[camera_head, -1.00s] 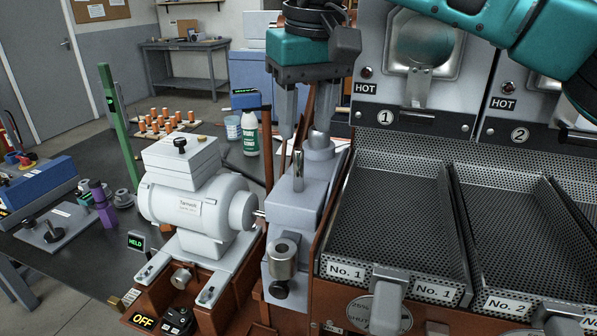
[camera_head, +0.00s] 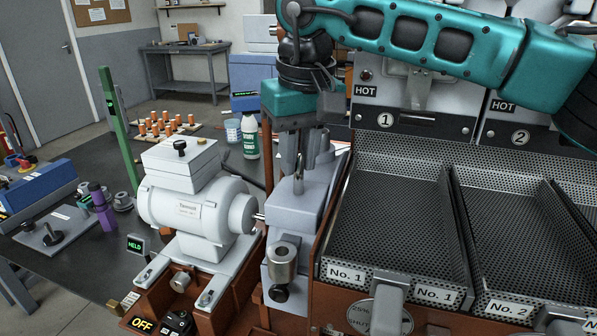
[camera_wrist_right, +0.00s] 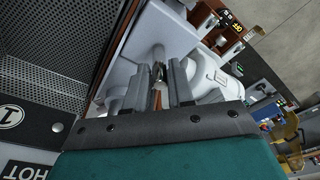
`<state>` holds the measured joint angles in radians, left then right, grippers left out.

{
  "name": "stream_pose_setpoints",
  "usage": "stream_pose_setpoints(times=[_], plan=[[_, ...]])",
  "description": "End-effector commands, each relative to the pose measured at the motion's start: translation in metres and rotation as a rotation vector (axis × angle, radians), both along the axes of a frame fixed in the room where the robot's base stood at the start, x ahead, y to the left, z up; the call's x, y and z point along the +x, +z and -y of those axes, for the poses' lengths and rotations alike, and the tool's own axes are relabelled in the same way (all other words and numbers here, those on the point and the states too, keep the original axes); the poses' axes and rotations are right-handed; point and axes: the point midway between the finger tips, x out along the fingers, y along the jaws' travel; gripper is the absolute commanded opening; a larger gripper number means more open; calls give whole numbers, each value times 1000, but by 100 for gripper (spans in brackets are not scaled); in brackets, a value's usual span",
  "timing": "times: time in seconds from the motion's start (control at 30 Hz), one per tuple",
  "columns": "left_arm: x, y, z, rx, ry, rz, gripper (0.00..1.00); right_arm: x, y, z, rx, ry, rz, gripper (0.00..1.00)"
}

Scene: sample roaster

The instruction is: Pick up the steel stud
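The steel stud (camera_head: 299,174) is a thin upright metal pin on top of the grey block (camera_head: 300,205), in the middle of the head view. My right gripper (camera_head: 301,158) points down just above and behind it, fingers apart. In the right wrist view the stud (camera_wrist_right: 159,54) shows in line with the gap between the fingertips (camera_wrist_right: 160,72). I cannot tell whether a finger touches it. My left gripper is in neither view.
A grey motor-like drum (camera_head: 197,210) stands close left of the block. A perforated tray labelled No. 1 (camera_head: 390,215) lies close on the right. A white-and-green bottle (camera_head: 250,137) stands behind. A steel cup-like fitting (camera_head: 282,262) sits in front.

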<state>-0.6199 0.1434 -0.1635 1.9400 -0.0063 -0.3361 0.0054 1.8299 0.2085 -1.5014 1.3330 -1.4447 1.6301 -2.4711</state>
Motion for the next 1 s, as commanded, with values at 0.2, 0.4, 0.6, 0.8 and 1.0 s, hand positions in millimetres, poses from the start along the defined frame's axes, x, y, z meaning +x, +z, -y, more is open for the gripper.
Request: stream_pose_setpoints(times=[0.2, 0.4, 0.6, 0.8, 1.0], plan=[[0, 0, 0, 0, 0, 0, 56, 0, 0, 0, 0, 0, 0, 1], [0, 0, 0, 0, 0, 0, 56, 0, 1, 0, 0, 0, 1, 0], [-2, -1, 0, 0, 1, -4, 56, 0, 1, 0, 0, 0, 1, 0], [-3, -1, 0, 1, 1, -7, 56, 0, 11, 0, 1, -1, 1, 0], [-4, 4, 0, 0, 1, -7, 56, 1, 45, -1, 2, -1, 4, 0]])
